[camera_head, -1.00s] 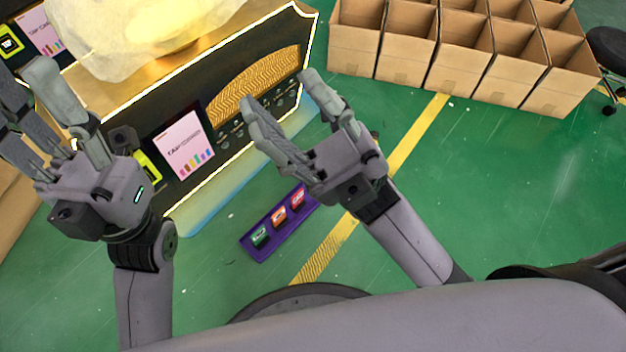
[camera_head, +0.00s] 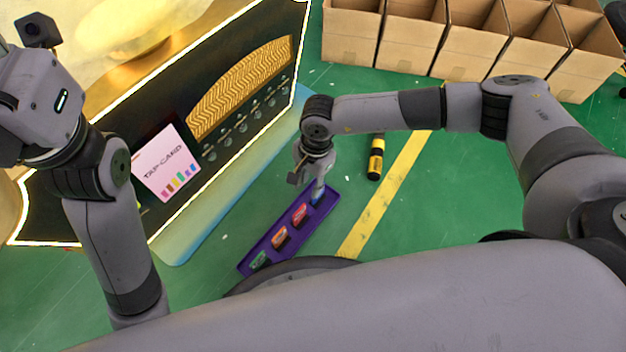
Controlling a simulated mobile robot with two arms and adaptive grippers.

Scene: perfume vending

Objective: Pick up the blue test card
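The purple tray (camera_head: 262,246) lies low in front of me and holds a row of small cards. A small blue patch, the blue card (camera_head: 318,198), shows at the tray's upper right end. It is partly hidden by my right gripper (camera_head: 317,184), which points down over it. I cannot tell whether the fingers touch the card or how far they are parted. My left gripper (camera_head: 38,108) is at the upper left edge, far from the tray. Its body shows, but its fingers are not clearly visible.
Green (camera_head: 259,260), orange (camera_head: 280,237) and red (camera_head: 299,214) cards stand in the same tray. A lit machine with a white card-test sign (camera_head: 166,163) is at the left. A yellow-black cylinder (camera_head: 376,158) lies right of my gripper. Cardboard boxes (camera_head: 409,47) line the top right.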

